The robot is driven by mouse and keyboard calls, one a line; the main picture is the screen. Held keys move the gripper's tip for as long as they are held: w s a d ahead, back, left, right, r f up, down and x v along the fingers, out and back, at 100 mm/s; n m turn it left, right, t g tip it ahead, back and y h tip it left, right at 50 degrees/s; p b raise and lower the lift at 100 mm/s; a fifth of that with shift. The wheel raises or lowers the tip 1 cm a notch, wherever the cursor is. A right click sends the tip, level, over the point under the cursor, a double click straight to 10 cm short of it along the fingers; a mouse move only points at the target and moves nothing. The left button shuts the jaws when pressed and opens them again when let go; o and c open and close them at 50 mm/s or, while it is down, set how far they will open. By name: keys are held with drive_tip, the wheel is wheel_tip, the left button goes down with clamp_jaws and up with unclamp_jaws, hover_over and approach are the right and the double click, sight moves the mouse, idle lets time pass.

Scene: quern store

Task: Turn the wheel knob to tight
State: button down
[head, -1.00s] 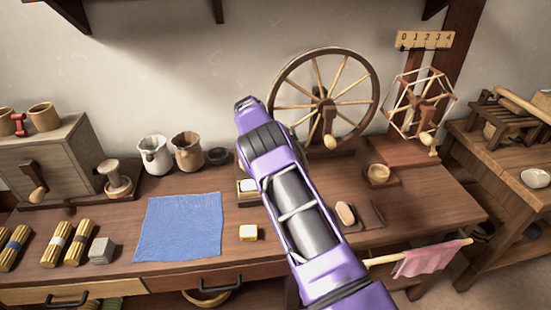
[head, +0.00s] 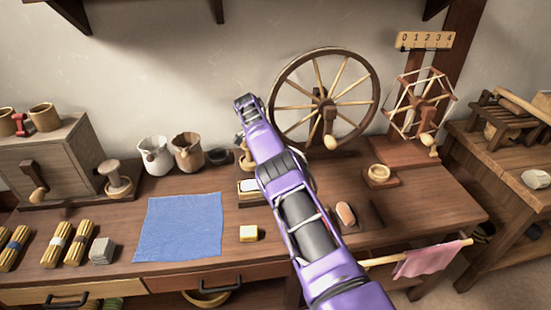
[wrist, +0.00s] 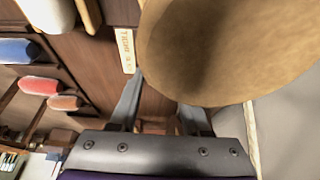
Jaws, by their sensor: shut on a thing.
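In the wrist view a large, smooth, tan round wooden piece, which I take for the wheel knob (wrist: 225,50), fills the upper right. The two grey fingers of my gripper (wrist: 162,112) reach up to its lower edge, closed on it; the round piece hides the right fingertip and the contact itself. A pale label strip (wrist: 126,50) with small lettering, hard to read, lies just left of it. In the head view my purple arm rises left of the spoked wheel (head: 323,103) and hides my fingers. A wooden stand (head: 246,163) shows partly behind the arm.
A wooden handle (head: 330,140) hangs by the spoked wheel. Two jugs (head: 187,153) stand left of my arm. A reel (head: 420,103) stands at right.

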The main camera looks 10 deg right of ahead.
drive_tip(key=shift+c, duration=1.8)
unclamp_jaws()
drive_tip(key=shift+r, duration=0.1)
